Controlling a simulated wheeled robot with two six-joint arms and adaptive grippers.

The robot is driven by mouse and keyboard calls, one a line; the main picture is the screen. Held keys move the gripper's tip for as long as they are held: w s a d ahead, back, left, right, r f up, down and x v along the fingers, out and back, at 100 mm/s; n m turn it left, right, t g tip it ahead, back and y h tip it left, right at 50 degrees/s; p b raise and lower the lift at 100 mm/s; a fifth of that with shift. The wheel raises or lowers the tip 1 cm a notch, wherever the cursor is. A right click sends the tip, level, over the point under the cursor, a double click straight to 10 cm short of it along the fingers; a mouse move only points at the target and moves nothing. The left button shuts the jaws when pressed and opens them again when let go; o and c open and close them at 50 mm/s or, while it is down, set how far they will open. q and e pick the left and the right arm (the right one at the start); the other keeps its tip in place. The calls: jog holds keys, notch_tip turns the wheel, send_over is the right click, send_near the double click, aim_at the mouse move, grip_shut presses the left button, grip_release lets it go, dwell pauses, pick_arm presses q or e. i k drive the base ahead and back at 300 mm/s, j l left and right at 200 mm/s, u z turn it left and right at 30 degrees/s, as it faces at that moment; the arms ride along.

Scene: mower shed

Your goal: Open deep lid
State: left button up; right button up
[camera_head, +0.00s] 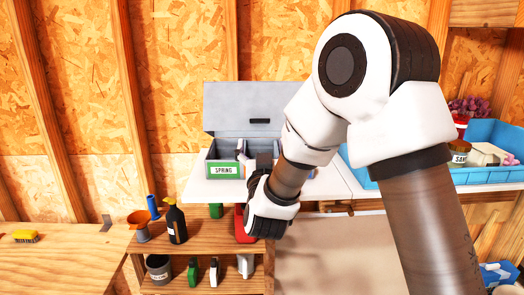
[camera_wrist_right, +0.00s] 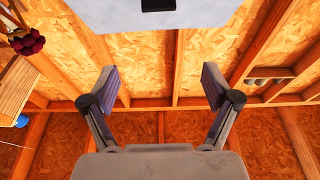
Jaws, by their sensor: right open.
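A grey box (camera_head: 211,153) stands on a white-topped bench, with a green-edged SPRING label (camera_head: 224,170) in front. Its broad grey lid (camera_head: 225,106) shows above it, with a dark handle (camera_head: 259,121) near the lower edge. A dark gap shows below the lid; I cannot tell how far it is raised. My right gripper (camera_head: 262,165) is in front of the box's right part, partly hidden by my arm. In the wrist view the right gripper (camera_wrist_right: 161,88) is open and empty, with a pale panel (camera_wrist_right: 205,12) bearing a dark handle (camera_wrist_right: 158,5) beyond it. My left gripper is out of view.
A blue tray (camera_head: 490,175) with jars stands at the right. A wooden shelf (camera_head: 205,236) with bottles and pots is below the bench. A lower wooden table (camera_head: 60,262) at left holds a yellow sponge-like item (camera_head: 25,236). A stud wall closes the back.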

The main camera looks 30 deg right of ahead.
aim_at(231, 109)
jog(key=k+l+u, duration=0.2)
jog(key=l, duration=0.2)
jog(key=k+l+u, duration=0.2)
jog(key=l, duration=0.2)
jog(key=k+l+u, duration=0.2)
jog(key=l, duration=0.15)
jog(key=i, duration=0.1)
